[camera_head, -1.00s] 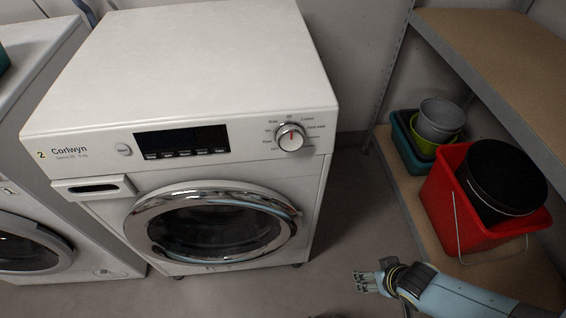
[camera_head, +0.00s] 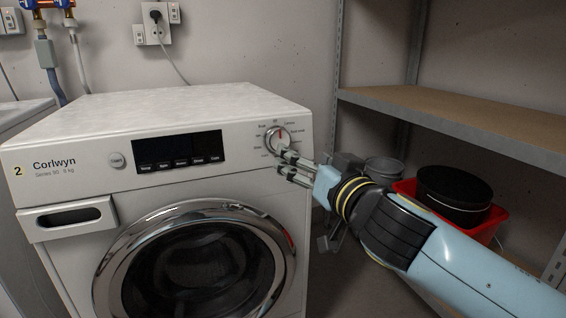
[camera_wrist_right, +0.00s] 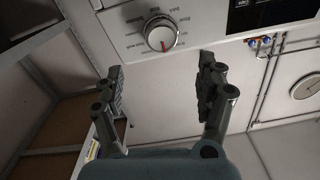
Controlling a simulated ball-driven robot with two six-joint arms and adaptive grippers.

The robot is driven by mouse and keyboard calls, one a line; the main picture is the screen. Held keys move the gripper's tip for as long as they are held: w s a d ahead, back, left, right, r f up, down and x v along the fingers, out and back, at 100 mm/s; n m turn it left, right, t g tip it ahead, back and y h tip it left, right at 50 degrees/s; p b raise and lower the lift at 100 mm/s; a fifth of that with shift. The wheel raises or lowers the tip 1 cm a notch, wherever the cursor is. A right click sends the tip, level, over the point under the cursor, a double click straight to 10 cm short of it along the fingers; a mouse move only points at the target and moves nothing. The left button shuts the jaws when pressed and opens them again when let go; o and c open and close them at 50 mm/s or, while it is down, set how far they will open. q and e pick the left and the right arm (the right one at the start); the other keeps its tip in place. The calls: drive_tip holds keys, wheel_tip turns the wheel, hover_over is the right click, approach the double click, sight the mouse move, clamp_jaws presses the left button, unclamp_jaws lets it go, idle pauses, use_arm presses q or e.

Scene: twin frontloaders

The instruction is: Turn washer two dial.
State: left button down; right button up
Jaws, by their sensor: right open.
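Washer two (camera_head: 80,195) is a white front-loader with a "2" label, a dark display and a chrome-ringed round door. Its dial (camera_head: 277,138) is a silver knob with a red pointer line, at the upper right of the front panel. In the head view the pointer is near the top. My right gripper (camera_head: 287,163) is just below and right of the dial, its fingers apart and empty. In the right wrist view the dial (camera_wrist_right: 161,35) lies ahead between the open fingers (camera_wrist_right: 160,75), not visibly touched. My left gripper is not in view.
Metal shelving (camera_head: 470,125) stands at the right, with a red bucket (camera_head: 485,228) holding a black round container (camera_head: 453,190) and a grey bucket (camera_head: 384,169) on its lower level. A wall socket (camera_head: 157,28) is behind the washer. The washer top is clear.

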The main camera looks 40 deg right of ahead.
sight(281, 140)
drive_tip(key=x, duration=1)
drive_tip(key=shift+w+r, duration=0.1)
drive_tip(key=shift+w, duration=0.1)
drive_tip(key=c, duration=1.2)
drive_tip(key=shift+o, duration=0.2)
drive_tip(key=shift+p, duration=0.35)
